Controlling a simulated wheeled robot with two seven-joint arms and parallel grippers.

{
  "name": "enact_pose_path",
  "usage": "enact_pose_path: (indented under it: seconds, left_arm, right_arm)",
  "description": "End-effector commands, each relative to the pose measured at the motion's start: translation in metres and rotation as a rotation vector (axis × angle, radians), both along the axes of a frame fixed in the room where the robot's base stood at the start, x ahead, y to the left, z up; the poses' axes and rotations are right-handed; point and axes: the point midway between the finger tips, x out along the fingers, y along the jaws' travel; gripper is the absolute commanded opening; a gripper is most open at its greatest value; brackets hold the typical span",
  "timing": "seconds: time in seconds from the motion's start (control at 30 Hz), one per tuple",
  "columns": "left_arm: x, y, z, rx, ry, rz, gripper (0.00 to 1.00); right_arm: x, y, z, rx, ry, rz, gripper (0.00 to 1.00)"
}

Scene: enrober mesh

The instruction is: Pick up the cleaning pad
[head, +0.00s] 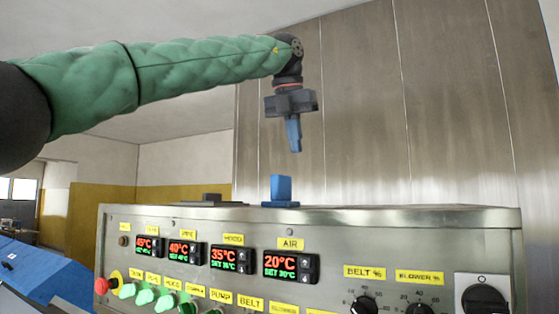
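A blue object with an upright block on a thin flat base (281,190), which looks like the cleaning pad, stands on top of the steel control cabinet. My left gripper (295,150) points down above it and slightly to its right, with a clear gap between the fingertips and the block. Its blue fingers overlap from this side, so I cannot tell if they are apart. Nothing shows hanging from them. My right gripper is not in view.
The control cabinet (400,235) carries displays, knobs, green buttons and a red emergency stop (102,286). A low dark grey piece (211,198) lies on its top, left of the blue object. A tall steel panel (360,110) rises behind.

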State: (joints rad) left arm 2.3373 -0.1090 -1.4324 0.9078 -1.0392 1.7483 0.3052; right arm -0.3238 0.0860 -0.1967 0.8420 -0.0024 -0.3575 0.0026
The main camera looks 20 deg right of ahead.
Motion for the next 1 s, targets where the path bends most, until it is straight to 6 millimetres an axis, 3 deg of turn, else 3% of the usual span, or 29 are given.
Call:
enact_pose_path:
  seconds: [0.2, 0.63, 1.0]
  left_arm:
    - [-0.004, -0.014, 0.008, -0.002, 0.000, 0.001, 0.00]
    - [-0.005, -0.016, 0.012, -0.002, -0.001, 0.001, 0.00]
    - [-0.005, -0.016, 0.012, -0.002, -0.001, 0.001, 0.73]
  right_arm:
    - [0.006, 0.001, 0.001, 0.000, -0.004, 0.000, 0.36]
    - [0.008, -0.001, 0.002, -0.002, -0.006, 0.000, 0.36]
    - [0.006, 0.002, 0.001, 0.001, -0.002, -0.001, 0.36]
